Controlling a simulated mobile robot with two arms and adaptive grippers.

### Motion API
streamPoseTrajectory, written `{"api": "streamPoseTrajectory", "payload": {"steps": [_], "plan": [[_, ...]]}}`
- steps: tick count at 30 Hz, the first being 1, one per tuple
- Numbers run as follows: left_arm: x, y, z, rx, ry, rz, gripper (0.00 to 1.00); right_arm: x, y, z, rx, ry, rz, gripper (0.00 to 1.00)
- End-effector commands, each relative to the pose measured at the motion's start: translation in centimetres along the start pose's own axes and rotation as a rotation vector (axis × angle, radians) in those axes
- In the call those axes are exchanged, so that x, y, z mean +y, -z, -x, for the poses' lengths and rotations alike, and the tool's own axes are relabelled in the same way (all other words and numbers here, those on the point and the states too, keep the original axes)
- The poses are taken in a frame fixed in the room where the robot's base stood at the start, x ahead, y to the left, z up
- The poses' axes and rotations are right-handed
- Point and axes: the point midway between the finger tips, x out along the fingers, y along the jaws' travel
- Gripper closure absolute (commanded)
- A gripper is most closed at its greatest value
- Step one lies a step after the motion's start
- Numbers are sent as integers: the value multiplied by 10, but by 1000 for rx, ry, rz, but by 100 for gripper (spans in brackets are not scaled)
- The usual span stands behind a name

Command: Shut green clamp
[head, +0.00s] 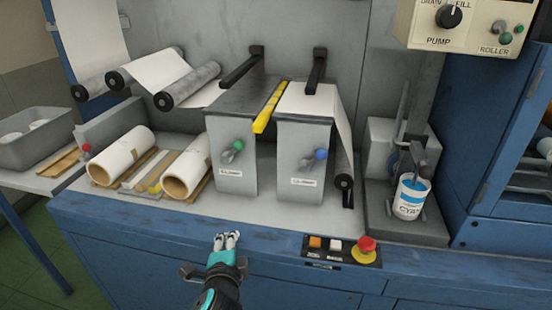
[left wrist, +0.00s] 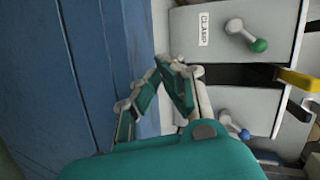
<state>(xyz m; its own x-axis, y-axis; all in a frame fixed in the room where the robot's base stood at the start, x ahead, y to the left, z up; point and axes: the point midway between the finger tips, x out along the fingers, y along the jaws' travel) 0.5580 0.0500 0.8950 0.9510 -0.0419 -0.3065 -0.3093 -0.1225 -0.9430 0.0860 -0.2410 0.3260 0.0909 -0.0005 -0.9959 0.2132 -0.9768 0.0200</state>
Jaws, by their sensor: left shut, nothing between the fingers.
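The green clamp lever (head: 234,149) is a grey handle with a green knob on the front of the left grey clamp block (head: 226,180), above a label. In the left wrist view the lever with its green knob (left wrist: 246,36) is at the upper right, beside the "CLAMP" label (left wrist: 204,30). My left gripper (head: 226,237) is shut and empty, below and in front of the left clamp block, near the machine's blue front edge. It also shows in the left wrist view (left wrist: 173,66), apart from the lever. My right gripper is not in view.
A blue-knobbed lever (head: 319,154) is on the right clamp block (head: 304,185). A yellow bar (head: 268,110) lies between the blocks. A red stop button (head: 366,245) and a cyan can (head: 409,198) are right.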

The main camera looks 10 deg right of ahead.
Motion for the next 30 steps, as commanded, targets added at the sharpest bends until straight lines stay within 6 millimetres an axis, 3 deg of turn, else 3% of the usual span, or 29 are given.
{"api": "streamPoseTrajectory", "payload": {"steps": [1, 3, 9, 13, 23, 30], "plan": [[-22, 15, -5, 23, 70, -93, 100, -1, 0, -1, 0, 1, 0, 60], [-44, 35, -10, 51, 156, -224, 100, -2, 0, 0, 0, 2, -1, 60], [-87, 77, -13, 88, 342, -496, 100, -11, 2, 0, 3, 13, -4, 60], [-95, 87, -12, 95, 385, -559, 100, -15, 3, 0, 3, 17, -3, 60], [-96, 87, -13, 95, 387, -563, 100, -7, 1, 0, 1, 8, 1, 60], [-105, 92, -35, 95, 387, -562, 100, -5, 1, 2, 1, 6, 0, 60]]}}
